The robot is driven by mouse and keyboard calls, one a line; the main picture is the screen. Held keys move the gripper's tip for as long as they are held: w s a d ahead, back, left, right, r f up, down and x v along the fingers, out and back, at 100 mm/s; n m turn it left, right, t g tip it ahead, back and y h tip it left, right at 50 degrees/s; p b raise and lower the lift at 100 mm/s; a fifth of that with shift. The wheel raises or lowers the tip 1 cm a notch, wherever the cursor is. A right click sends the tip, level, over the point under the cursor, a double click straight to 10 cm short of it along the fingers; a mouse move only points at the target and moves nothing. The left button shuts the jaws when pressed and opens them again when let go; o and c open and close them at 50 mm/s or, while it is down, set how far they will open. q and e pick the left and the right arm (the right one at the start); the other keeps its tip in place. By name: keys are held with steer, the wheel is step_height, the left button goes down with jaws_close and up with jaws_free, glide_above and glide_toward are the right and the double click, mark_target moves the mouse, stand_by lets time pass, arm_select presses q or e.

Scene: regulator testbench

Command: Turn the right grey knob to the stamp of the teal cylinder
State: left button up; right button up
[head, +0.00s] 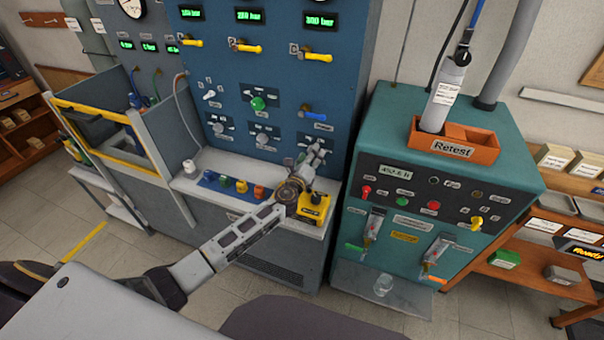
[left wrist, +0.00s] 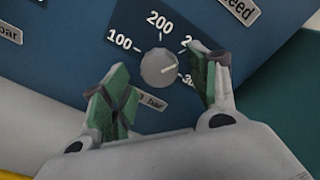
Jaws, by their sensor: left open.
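The right grey knob (left wrist: 158,68) sits on the blue panel in the left wrist view, with a dial marked 100, 200 and further numbers partly covered by a finger. Its white pointer line aims right and slightly up, between the partly hidden marks. My left gripper (left wrist: 160,98) is open, its green-padded fingers to either side and below the knob, apart from it. In the head view my left gripper (head: 314,154) is at the lower right of the panel and largely hides this knob. I cannot identify a teal cylinder or read a stamp. My right gripper is not in view.
A pale cylinder (head: 444,98) with a label stands in an orange Retest tray (head: 482,155) on the teal cabinet (head: 390,105). Two other grey knobs (head: 219,127) (head: 262,139) are left on the panel. A yellow block (head: 313,212) and coloured parts sit on the ledge below.

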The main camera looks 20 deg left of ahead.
arm_select(q)
steer(key=shift+s+a, duration=0.15)
steer(key=shift+s, duration=5.3)
steer(key=shift+s+f, duration=0.1)
